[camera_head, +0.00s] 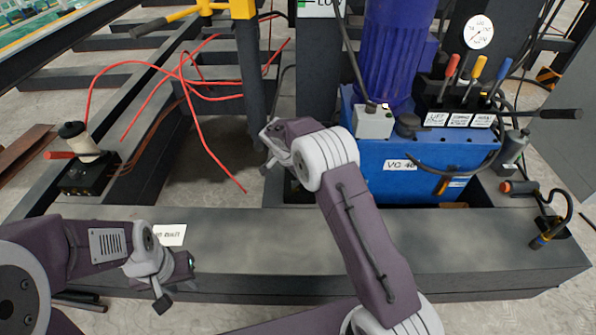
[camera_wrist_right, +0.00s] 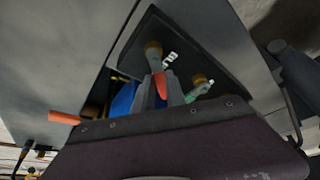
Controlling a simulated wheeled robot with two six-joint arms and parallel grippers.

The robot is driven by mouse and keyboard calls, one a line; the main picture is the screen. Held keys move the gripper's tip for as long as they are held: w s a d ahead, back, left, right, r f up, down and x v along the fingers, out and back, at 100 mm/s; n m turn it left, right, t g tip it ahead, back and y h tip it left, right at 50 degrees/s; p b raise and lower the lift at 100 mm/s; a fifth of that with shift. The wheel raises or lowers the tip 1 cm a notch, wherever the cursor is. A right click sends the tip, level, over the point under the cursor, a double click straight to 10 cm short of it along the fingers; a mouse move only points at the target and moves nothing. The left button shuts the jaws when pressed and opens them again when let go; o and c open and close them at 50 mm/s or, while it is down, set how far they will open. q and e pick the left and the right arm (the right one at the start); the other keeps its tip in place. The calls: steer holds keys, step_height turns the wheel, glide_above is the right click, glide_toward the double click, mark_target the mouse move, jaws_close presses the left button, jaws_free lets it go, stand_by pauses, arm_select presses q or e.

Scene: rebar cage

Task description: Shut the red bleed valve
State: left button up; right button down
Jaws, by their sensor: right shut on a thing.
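In the right wrist view, a small red handle (camera_wrist_right: 160,85), which looks like the bleed valve's, sits between the grey fingers of my right gripper (camera_wrist_right: 161,92). The gripper is shut on it. The valve body is mostly hidden by the fingers and my wrist.
A black block with a white cylinder (camera_head: 85,145) and a red handle stands at left, near loose red hoses (camera_head: 190,75). Red, yellow and blue levers (camera_head: 475,75) top the unit. An orange-ended tool (camera_head: 518,187) is at right. The front beam (camera_head: 250,240) is largely bare.

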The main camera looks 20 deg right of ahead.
steer(key=m+g+p, duration=0.1)
steer(key=m+p, duration=0.1)
steer(key=s+m+g+p, duration=0.1)
steer(key=m+p, duration=0.1)
steer(key=m, duration=0.1)
steer(key=shift+d+r+m+h, duration=0.2)
steer(key=shift+m+h, duration=0.1)
steer(key=shift+h, duration=0.1)
steer(key=shift+s+f+m+g+p, duration=0.2)
steer(key=shift+m+g+p, duration=0.3)
steer(key=shift+m, duration=0.7)
steer(key=shift+s+m+g, duration=0.3)
steer(key=shift+m+g, duration=0.1)
steer(key=shift+m, duration=0.6)
steer(key=c, duration=1.4)
jaws_free()
steer(key=shift+o, duration=0.2)
steer(key=shift+r, duration=0.1)
